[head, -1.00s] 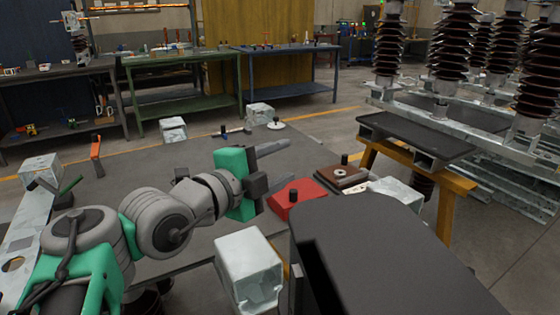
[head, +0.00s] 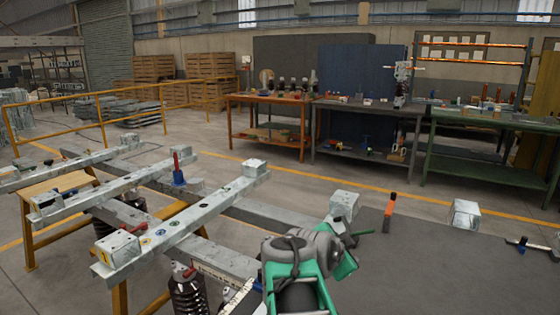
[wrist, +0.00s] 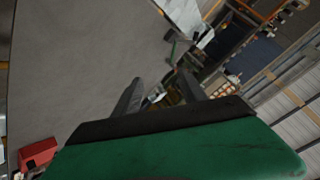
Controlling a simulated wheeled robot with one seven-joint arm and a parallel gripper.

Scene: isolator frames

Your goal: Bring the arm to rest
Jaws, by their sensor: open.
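My arm shows at the bottom middle of the head view, with grey joints and green links folded close together. My gripper (wrist: 160,90) shows in the wrist view as two dark fingers standing apart on a green and black body. Nothing is between the fingers. They stand above and beside a grey flat surface (wrist: 75,70). In the head view the fingers cannot be made out.
A grey table surface (head: 420,265) lies right of my arm. A steel frame (head: 190,222) on yellow trestles stands left. A red object (wrist: 38,153) is at the wrist view's lower left. Workbenches (head: 365,112) line the back, with open floor before them.

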